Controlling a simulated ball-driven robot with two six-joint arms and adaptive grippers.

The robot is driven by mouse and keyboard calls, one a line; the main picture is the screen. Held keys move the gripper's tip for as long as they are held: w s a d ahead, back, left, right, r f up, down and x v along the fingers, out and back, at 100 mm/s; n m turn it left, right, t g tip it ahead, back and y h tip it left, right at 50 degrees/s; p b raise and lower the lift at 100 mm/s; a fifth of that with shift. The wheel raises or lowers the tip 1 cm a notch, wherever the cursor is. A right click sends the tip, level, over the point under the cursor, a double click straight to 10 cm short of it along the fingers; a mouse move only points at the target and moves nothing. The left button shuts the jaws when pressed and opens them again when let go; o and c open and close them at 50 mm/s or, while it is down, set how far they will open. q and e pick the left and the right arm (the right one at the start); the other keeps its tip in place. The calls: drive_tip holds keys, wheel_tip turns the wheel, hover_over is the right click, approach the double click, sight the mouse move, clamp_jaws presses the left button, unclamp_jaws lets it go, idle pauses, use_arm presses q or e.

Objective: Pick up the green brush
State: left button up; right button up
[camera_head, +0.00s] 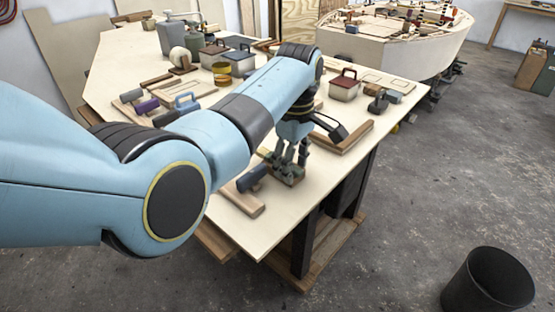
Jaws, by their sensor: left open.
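My left gripper (287,158) is over the near right part of the plywood table, pointing down with its fingers open. A small dark green and brown block-like thing (287,176), which looks like the green brush, lies right beneath and between the fingertips. The fingers hide part of it, and I cannot tell whether they touch it. My right gripper is out of view.
The plywood table (240,220) carries a dark cylinder on a wooden block (246,203) left of the gripper, a red-handled box (344,86) and a black clamp-like tool (378,102) behind. A black bin (490,282) stands on the open floor, right.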

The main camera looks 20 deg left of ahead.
use_arm(q)
drive_tip(key=shift+c, duration=0.3)
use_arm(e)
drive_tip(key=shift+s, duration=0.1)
use_arm(q)
drive_tip(key=c, duration=0.5)
clamp_jaws()
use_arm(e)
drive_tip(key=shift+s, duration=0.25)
use_arm(q)
drive_tip(key=shift+r, duration=0.15)
wheel_tip(320, 180, up, 4)
drive_tip(key=shift+w+f, duration=0.1)
drive_tip(key=shift+f, duration=0.15)
drive_tip(key=w+a+r+b, duration=0.2)
drive_tip(key=w+r+b, duration=0.4)
drive_tip(key=w, duration=0.5)
drive_tip(key=shift+r, duration=0.65)
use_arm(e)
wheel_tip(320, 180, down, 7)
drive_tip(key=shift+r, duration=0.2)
